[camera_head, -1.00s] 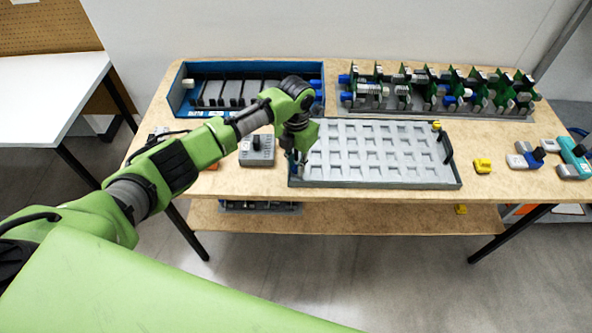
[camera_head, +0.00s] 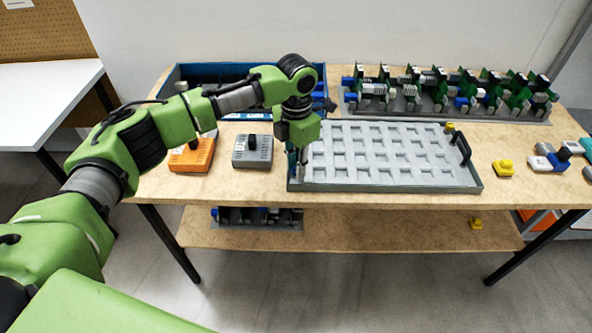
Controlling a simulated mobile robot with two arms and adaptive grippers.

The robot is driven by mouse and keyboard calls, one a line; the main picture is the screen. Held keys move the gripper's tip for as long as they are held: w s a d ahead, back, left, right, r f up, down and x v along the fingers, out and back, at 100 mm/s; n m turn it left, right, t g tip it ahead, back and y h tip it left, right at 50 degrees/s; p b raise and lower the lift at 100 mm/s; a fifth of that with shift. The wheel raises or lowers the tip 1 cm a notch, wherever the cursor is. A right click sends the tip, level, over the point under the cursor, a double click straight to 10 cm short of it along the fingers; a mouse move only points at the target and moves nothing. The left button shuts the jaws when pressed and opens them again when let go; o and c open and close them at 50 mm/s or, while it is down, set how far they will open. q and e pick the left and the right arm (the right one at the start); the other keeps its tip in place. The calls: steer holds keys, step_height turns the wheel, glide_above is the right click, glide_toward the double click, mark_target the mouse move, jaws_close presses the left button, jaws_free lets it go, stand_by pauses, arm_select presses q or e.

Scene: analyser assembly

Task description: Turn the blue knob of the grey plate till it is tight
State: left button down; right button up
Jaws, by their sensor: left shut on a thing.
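The grey plate (camera_head: 395,186) lies on the wooden table, a wide tray with rows of shallow pockets. It has a black handle (camera_head: 461,148) and a small yellow knob (camera_head: 450,127) at its right end. My left gripper (camera_head: 299,174) points down at the plate's left end, near the front corner. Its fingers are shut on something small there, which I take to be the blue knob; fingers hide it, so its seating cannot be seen. My right gripper is not in view.
Left of the plate stand a grey block (camera_head: 253,158) with a black knob and an orange block (camera_head: 190,160). A blue-edged tray (camera_head: 225,68) and a rack of green boards (camera_head: 450,113) stand behind. A yellow piece (camera_head: 502,168) lies to the right.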

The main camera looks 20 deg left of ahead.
arm_select(q)
steer(key=shift+w+r, duration=0.25)
steer(key=shift+r, duration=0.05)
steer(key=c, duration=1.9)
jaws_free()
steer(key=shift+s, duration=0.15)
steer(key=shift+f, duration=0.1)
step_height(320, 180, up, 12)
